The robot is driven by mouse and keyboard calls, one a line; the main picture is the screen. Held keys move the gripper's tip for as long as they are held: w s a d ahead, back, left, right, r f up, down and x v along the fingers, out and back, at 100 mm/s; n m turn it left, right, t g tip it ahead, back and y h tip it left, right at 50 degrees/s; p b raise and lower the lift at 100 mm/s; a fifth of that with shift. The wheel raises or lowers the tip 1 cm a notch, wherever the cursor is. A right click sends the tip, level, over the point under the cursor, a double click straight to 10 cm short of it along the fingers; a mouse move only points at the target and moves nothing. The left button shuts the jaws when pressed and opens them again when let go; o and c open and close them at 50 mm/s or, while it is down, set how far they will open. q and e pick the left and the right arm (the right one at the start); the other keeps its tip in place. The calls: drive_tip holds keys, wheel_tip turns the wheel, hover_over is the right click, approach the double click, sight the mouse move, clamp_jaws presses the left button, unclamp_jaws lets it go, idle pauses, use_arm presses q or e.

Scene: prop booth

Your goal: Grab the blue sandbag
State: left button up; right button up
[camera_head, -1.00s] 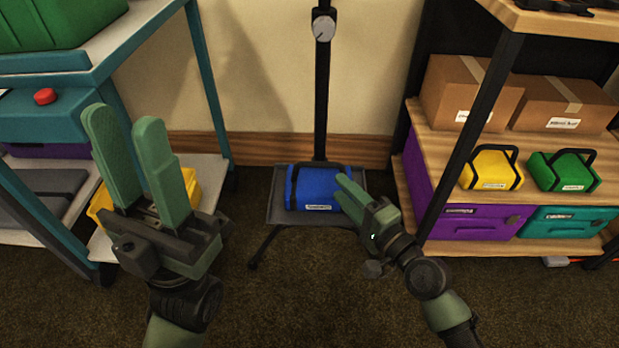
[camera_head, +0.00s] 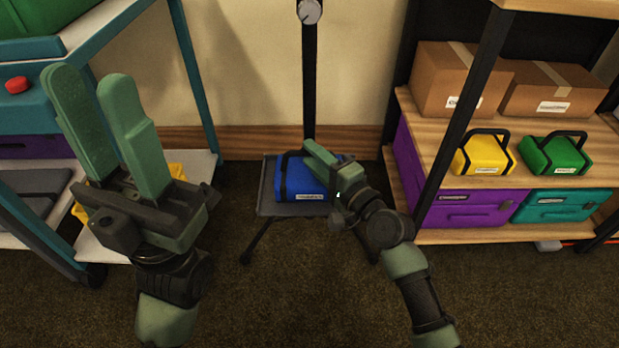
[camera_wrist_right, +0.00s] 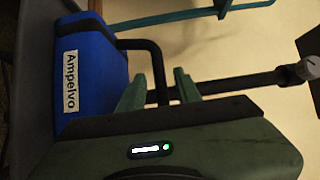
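The blue sandbag (camera_head: 290,182) has a black handle, dark straps and a white label. It sits on a small dark stand tray (camera_head: 267,192) by the wall. My right gripper (camera_head: 320,152) is over the bag's right part and hides some of it. In the right wrist view, the blue sandbag (camera_wrist_right: 92,75) is at the left, and the black handle (camera_wrist_right: 157,62) runs between the two separated fingers of my right gripper (camera_wrist_right: 158,82). I cannot tell whether either finger touches the handle. My left gripper (camera_head: 90,85) is open and empty, raised at the left, away from the bag.
A wooden shelf (camera_head: 430,122) at the right holds a yellow bag (camera_head: 484,157), a green bag (camera_head: 555,153), cardboard boxes (camera_head: 440,78) and purple and teal cases. A teal-framed cart (camera_head: 190,75) stands at the left. A black pole (camera_head: 309,80) rises behind the tray.

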clamp_jaws()
drive_tip(key=shift+f, duration=0.1)
idle(1.0)
drive_tip(key=shift+r, duration=0.35)
